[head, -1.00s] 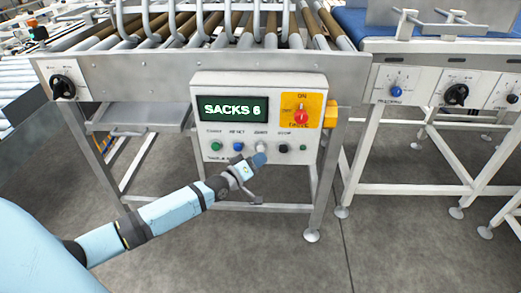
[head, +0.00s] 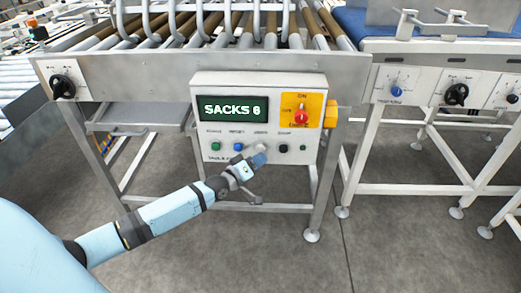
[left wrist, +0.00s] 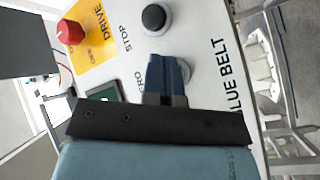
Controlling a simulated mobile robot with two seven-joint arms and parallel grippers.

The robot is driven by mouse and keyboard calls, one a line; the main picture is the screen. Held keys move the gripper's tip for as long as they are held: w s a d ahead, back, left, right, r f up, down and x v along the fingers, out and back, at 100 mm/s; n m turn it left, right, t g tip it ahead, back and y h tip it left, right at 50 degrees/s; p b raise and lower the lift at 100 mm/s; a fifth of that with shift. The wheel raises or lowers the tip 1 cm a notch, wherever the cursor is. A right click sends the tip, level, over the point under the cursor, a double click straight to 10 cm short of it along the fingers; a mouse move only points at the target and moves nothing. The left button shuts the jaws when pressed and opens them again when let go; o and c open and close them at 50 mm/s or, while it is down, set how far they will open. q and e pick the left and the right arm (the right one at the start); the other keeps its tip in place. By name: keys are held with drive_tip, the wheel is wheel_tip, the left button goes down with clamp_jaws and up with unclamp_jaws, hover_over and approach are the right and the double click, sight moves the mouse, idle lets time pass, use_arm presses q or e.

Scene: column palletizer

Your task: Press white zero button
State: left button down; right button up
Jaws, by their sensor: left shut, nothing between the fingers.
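The grey control box (head: 205,170) hangs under the roller conveyor and its display reads SACKS 6. The white zero button (head: 262,146) is in its button row, between a blue button (head: 238,147) and a black button (head: 283,148). My left gripper (head: 259,159) is shut at the button's lower edge in the head view. In the left wrist view the closed blue fingertips (left wrist: 165,72) overlap the white button (left wrist: 186,72) and hide most of it. I cannot tell whether they touch it or press it in. My right gripper is not in view.
A red drive knob (head: 301,116) on a yellow plate sits above the buttons. In the left wrist view the black stop button (left wrist: 154,18) is close beside the fingers. A green button (head: 215,146) is at the row's left end. Free floor lies below the box.

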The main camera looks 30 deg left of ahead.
use_arm(q)
drive_tip(key=shift+w, duration=0.1)
drive_tip(key=shift+w+a, duration=0.2)
drive_tip(key=shift+w, duration=0.05)
drive_tip(key=shift+w+a+b, duration=0.3)
drive_tip(key=shift+w+b, duration=0.15)
drive_tip(key=shift+b, duration=0.05)
idle(0.7)
idle(0.4)
drive_tip(key=shift+s+d+p, duration=0.5)
drive_tip(key=shift+s+p, duration=0.35)
